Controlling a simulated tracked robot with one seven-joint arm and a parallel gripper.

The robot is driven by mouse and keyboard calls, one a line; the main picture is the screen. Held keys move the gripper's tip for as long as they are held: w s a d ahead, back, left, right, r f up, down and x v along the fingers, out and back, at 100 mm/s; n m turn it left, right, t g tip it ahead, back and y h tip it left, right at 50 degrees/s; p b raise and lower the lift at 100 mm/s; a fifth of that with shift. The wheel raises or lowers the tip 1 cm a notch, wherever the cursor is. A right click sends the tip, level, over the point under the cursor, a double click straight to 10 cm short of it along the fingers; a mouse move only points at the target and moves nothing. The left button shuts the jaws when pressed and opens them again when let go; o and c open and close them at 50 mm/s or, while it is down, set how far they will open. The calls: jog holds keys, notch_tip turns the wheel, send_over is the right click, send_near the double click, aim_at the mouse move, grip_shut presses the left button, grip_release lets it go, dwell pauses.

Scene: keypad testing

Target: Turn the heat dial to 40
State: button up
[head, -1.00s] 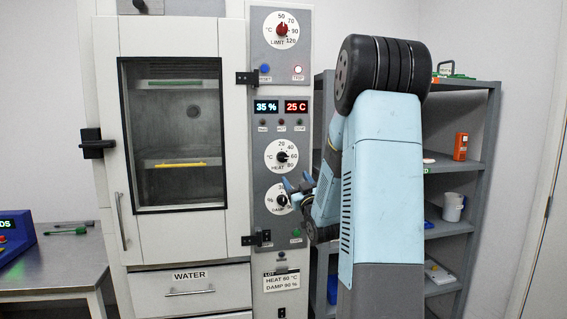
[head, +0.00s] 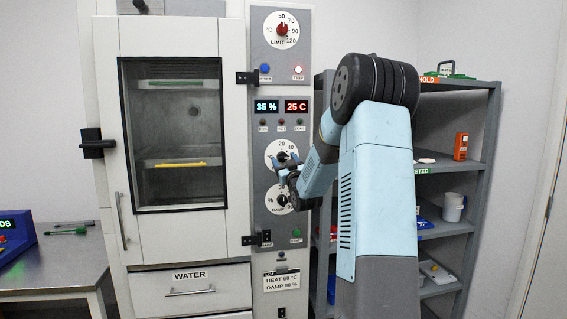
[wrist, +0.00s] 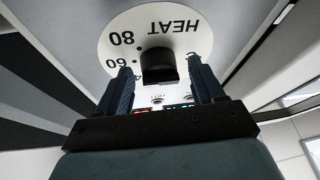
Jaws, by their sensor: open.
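The heat dial (head: 272,152) is a white disc with a black knob on the grey control panel; its 20 and 40 marks show in the head view. My gripper (head: 287,164) is in front of its lower part and hides some of it. In the wrist view the black knob (wrist: 158,66) shows upside down with HEAT, 80 and 60 printed around it. My gripper (wrist: 163,80) is open, with one finger to each side of the knob and the tips close to the dial face. I cannot tell whether they touch, nor where the knob points.
The damp dial (head: 271,199) sits just below, partly behind my gripper. Above are the displays (head: 281,106), reading 35 % and 25 C, and the limit dial (head: 270,29). The chamber door (head: 228,100) is left of the panel; a grey shelf (head: 460,165) stands at right.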

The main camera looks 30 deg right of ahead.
jog(key=c, duration=0.9)
jog(key=shift+a, duration=0.25)
jog(key=shift+c, duration=0.5)
jog(key=shift+d, duration=0.25)
jog(key=shift+n, duration=0.3)
jog(key=shift+y, duration=0.4)
jog(key=n+y, duration=0.1)
jog(key=n, duration=0.1)
jog(key=n+y, duration=0.1)
jog(key=n, duration=0.2)
jog(key=shift+d+r+g, duration=0.1)
jog(key=shift+g, duration=0.3)
jog(key=shift+r+n+g+y, duration=0.1)
jog(key=shift+n+g+y, duration=0.35)
jog(key=shift+n, duration=1.05)
jog(key=shift+n+g+y, duration=0.25)
jog(key=shift+n+y, duration=0.4)
jog(key=shift+n, duration=0.85)
